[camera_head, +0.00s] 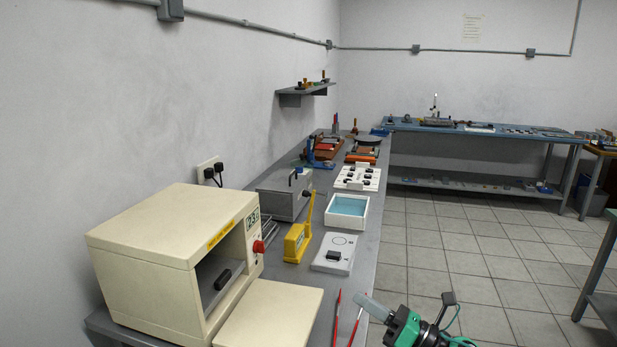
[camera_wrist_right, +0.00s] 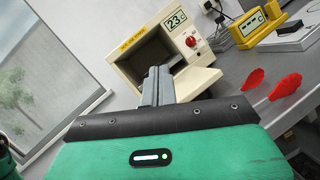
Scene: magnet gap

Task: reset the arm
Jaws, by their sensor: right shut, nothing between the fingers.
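My right gripper (camera_head: 366,302) comes in at the bottom right of the head view, over the bench's front edge. Its green body and grey fingers (camera_wrist_right: 157,84) show in the wrist view. The fingers are shut together, with nothing held. They point toward the open cream oven (camera_wrist_right: 165,50), apart from it as far as I can tell. My left gripper is in neither view.
The oven (camera_head: 150,235) stands at the left with its door (camera_head: 270,315) down and a dark block (camera_head: 222,279) inside. A yellow meter (camera_head: 296,243), white plate (camera_head: 335,253) and blue-lined tray (camera_head: 347,207) stand beyond.

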